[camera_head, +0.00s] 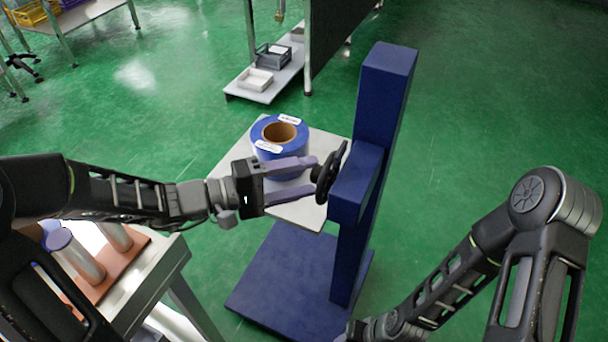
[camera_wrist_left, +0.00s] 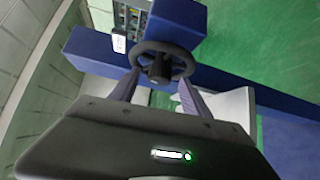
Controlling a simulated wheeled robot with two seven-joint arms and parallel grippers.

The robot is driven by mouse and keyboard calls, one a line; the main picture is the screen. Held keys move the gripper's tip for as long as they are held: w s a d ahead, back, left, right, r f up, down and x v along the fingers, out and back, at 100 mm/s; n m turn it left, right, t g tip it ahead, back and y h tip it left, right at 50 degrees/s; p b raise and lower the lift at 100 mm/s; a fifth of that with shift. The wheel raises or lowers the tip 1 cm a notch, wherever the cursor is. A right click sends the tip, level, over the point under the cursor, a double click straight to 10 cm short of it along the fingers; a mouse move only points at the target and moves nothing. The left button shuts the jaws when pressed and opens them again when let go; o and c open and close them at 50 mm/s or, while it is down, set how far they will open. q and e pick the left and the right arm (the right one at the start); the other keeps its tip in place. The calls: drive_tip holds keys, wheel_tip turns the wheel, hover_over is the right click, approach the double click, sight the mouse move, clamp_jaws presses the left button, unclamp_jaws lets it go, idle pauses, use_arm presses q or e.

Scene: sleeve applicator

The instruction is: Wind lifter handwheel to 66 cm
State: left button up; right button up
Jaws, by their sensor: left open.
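The lifter is a blue column (camera_head: 384,95) on a blue base, with a grey platform (camera_head: 235,172) on its left side. The black handwheel (camera_head: 329,174) is on the blue box of the column, facing my left gripper. My left gripper (camera_head: 308,167) is open, its fingertips just short of or at the wheel; I cannot tell if they touch. In the left wrist view the handwheel (camera_wrist_left: 181,53) with its dark hub lies ahead, between and beyond the two fingers (camera_wrist_left: 155,90). My right arm is at the lower right; its gripper is mostly out of frame.
A blue roll (camera_head: 265,152) with a brown core and white labels stands on the platform, behind my left gripper. A table with cylinders on a brown tray (camera_head: 127,262) is at the lower left. A low shelf with bins (camera_head: 258,80) stands at the back. Green floor at right is clear.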

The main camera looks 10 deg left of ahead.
use_arm(q)
drive_tip(key=shift+w+d, duration=0.1)
drive_tip(key=shift+d, duration=0.15)
clamp_jaws()
idle(0.5)
